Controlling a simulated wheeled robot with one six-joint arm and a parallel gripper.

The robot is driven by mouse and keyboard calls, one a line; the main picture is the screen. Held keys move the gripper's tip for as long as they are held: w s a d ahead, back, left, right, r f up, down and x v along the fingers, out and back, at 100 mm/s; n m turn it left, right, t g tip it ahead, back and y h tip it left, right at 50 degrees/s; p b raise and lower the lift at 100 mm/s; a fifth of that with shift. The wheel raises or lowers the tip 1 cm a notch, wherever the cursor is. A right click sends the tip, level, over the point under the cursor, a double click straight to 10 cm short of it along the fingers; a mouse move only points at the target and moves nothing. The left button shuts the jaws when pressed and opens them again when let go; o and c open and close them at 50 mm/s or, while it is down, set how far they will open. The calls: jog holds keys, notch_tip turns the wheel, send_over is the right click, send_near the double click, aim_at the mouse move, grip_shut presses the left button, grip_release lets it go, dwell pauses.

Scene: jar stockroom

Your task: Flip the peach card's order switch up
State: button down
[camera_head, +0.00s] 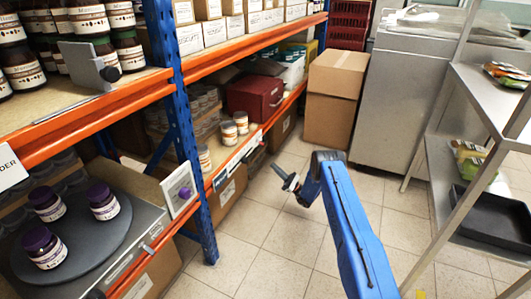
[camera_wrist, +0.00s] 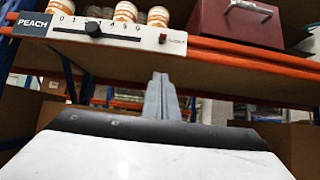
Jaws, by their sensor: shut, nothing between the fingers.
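The peach card is a white strip on the orange shelf edge, with a dark PEACH label (camera_wrist: 33,23) at its left end. It carries a numbered scale with a black slider knob (camera_wrist: 92,29). A small red switch (camera_wrist: 163,38) sits near its right end, beside small blurred lettering; I cannot tell whether it is up or down. In the head view the card (camera_head: 243,150) is small on the middle shelf edge. My gripper (camera_wrist: 161,88) is shut and empty, below the card and apart from it. In the head view my gripper (camera_head: 290,183) is over the aisle, right of the shelf.
White-and-orange jars (camera_head: 228,131) and a red box (camera_head: 256,96) stand behind the card. A blue post (camera_head: 180,120) rises to the left. Cardboard boxes (camera_head: 335,95) stand behind, and a metal rack (camera_head: 470,130) is at right. The tiled floor between is clear.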

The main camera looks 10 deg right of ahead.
aim_at(261, 143)
jog(key=w+a+r, duration=0.3)
jog(key=a+r, duration=0.2)
jog(key=r, duration=0.5)
jog(key=shift+w, duration=0.35)
dwell(0.4)
jog(key=shift+s+d+g+h, duration=0.1)
jog(key=shift+g+h, duration=0.2)
jog(key=shift+h, duration=0.2)
